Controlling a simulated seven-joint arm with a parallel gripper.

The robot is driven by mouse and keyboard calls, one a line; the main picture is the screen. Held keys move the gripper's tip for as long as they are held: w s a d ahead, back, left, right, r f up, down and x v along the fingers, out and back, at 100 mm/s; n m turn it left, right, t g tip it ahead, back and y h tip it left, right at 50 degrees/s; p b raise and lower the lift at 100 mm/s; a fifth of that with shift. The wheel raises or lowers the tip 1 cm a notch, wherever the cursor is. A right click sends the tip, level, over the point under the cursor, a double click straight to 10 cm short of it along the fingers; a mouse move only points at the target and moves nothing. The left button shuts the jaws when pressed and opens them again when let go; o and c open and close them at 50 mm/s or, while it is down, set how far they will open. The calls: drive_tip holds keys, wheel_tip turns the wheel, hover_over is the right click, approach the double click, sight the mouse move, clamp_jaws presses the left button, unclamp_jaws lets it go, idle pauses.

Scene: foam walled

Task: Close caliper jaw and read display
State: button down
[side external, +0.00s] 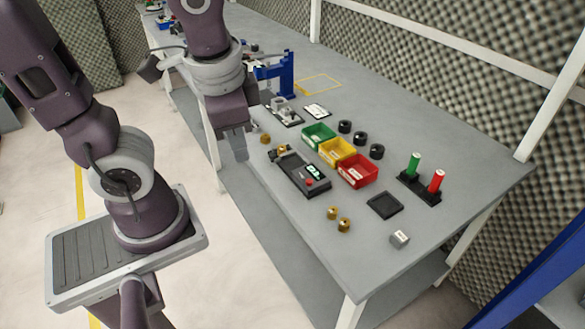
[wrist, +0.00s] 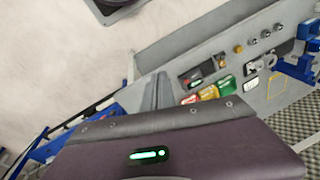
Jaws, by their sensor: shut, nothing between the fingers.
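The caliper (side external: 312,186) is a dark block with a lit green display and a red button, lying on the grey bench in the side view. A brass piece (side external: 283,150) sits at its far left end; I cannot tell how the jaw stands or read the digits. The caliper shows small in the wrist view (wrist: 190,76). My gripper (side external: 239,155) is shut and empty, pointing down at the bench's near left edge, left of the caliper and apart from it. In the wrist view, my gripper's fingers (wrist: 156,90) lie left of the caliper.
Green (side external: 319,136), yellow (side external: 336,152) and red (side external: 357,171) bins stand right of the caliper, with black rings behind. Loose brass parts (side external: 338,219) lie in front. A blue stand (side external: 275,75) rises farther back. Green and red cylinders stand in a black holder (side external: 420,188).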

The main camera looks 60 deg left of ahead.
drive_tip(key=w+a+f+m+g+y, duration=0.1)
drive_tip(key=w+a+f+m+y, duration=0.1)
drive_tip(key=f+m+y, duration=0.3)
drive_tip(key=w+a+f+m+g+y, duration=0.1)
drive_tip(key=w+f+m+y, duration=0.2)
drive_tip(key=f, duration=0.5)
drive_tip(key=m+t+y, duration=0.5)
drive_tip(key=m+t, duration=0.3)
drive_tip(key=m, duration=0.5)
approach(272, 156)
drive_tip(key=shift+n+g+h, duration=0.3)
drive_tip(key=x, duration=0.6)
drive_tip(key=shift+w+a+r, duration=0.15)
drive_tip(key=shift+w+a, duration=0.15)
drive_tip(key=shift+a, duration=0.05)
drive_tip(key=shift+w+a, duration=0.1)
drive_tip(key=shift+a, duration=0.25)
drive_tip(key=v, duration=1.4)
drive_tip(key=shift+d, duration=0.25)
